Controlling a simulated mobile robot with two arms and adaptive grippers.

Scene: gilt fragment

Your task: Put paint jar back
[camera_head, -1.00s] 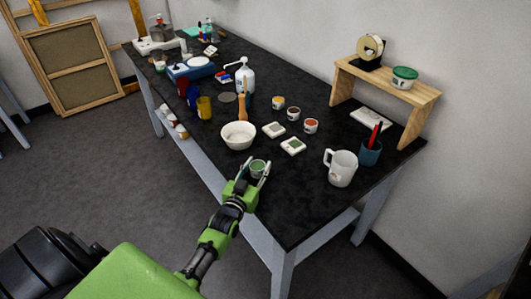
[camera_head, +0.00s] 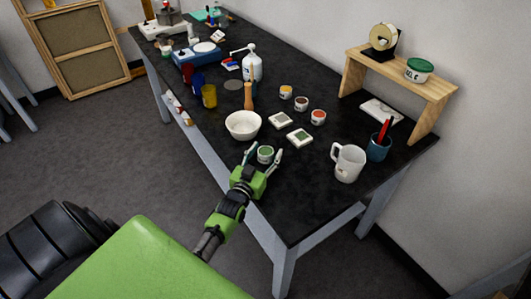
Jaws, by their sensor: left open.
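A small white paint jar with green paint (camera_head: 265,155) stands upright on the black table near its front edge. My left gripper (camera_head: 262,157) is open, with one finger on each side of this jar; I cannot tell whether the fingers touch it. Other paint jars stand farther back in a loose row: a yellow-orange one (camera_head: 286,92), a brown one (camera_head: 301,104) and a red-orange one (camera_head: 318,117). My right gripper does not show.
Close by on the black table (camera_head: 290,215) are a white bowl (camera_head: 243,125), two square tiles (camera_head: 299,137), a white mug (camera_head: 348,163) and a blue cup with red pens (camera_head: 378,147). A wooden shelf (camera_head: 425,85) stands at the right back.

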